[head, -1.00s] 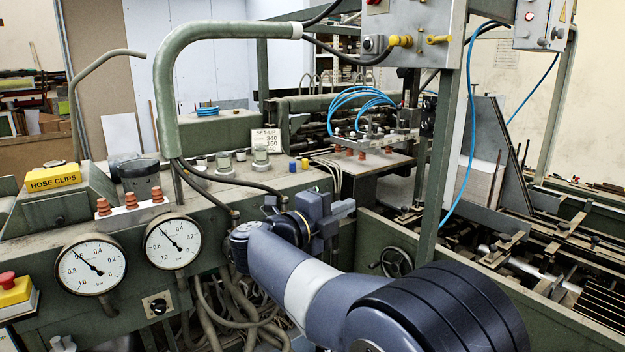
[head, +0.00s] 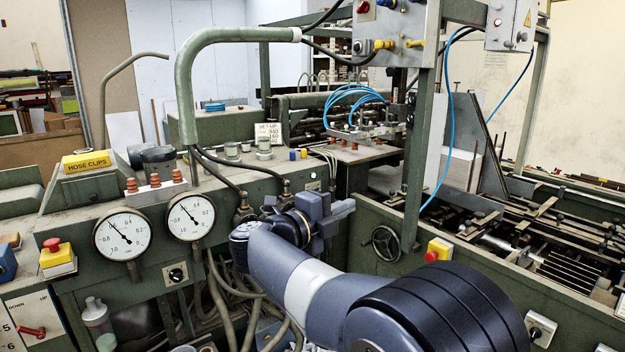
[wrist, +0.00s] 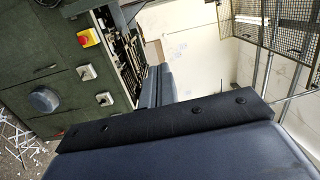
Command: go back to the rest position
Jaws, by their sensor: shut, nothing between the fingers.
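My gripper (head: 343,209) is shut and empty. In the head view it is at the end of my bent blue-grey arm, in front of the green machine (head: 75,222), and it appears over the machine's front near the cables. I cannot tell the exact gap between them. In the wrist view the blue-grey gripper parts (wrist: 158,88) fill the lower middle, and the fingertips are not clear there.
Two round gauges (head: 122,235) and a yellow hose clips box (head: 87,161) are at left. A red-and-yellow stop button (head: 57,256) sticks out below. Hoses (head: 222,300) hang under the front. A handwheel (head: 386,243) and another stop button (head: 437,251) are right of my gripper.

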